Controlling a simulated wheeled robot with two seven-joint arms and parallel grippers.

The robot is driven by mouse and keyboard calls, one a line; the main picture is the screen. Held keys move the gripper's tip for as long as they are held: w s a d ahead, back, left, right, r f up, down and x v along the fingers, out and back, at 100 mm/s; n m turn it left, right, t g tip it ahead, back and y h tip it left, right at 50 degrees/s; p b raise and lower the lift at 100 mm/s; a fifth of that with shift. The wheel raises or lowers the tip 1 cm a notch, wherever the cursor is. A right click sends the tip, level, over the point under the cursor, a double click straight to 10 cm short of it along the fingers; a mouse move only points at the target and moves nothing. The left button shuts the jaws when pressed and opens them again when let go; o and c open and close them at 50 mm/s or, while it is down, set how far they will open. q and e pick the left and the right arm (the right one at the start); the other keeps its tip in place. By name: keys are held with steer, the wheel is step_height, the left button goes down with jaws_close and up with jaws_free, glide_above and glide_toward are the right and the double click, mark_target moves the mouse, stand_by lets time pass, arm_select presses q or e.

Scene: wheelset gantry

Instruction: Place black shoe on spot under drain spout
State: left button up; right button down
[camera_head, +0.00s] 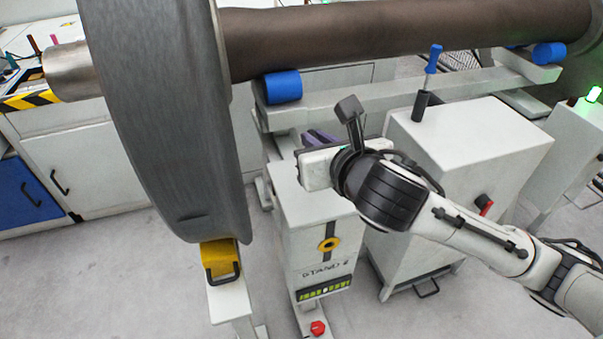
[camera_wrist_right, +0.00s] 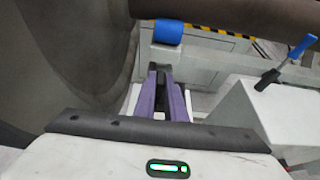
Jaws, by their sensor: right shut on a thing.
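My right gripper (camera_head: 318,138) is above the top of the white STAND cabinet (camera_head: 315,205), beside the large grey wheel. In the right wrist view its two purple fingers (camera_wrist_right: 163,100) point away from the camera. They are shut on a narrow dark piece, taken as the black shoe (camera_wrist_right: 161,80); only a little of it shows between the fingers. In the head view the gripper body hides the held piece. I cannot make out a drain spout or a marked spot in either view. My left gripper is not in view.
The grey wheel (camera_head: 165,110) and its brown axle (camera_head: 400,35) stand close by. A blue roller (camera_head: 283,87) is just beyond the gripper. A white cabinet (camera_head: 465,135) with a blue-handled tool (camera_head: 433,58) stands right. A yellow block (camera_head: 219,260) sits below the wheel.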

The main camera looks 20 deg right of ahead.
step_height(320, 180, down, 5)
steer(key=shift+s+a+f+b, duration=0.1)
steer(key=shift+a+f+b, duration=0.1)
steer(key=shift+b, duration=0.55)
steer(key=shift+f, duration=0.5)
step_height(320, 180, down, 3)
steer(key=shift+f+b, duration=0.15)
steer(key=shift+b, duration=0.5)
steer(key=shift+f, duration=0.25)
steer(key=c, duration=1.9)
jaws_free()
steer(key=shift+c, duration=0.2)
steer(key=shift+o, duration=0.6)
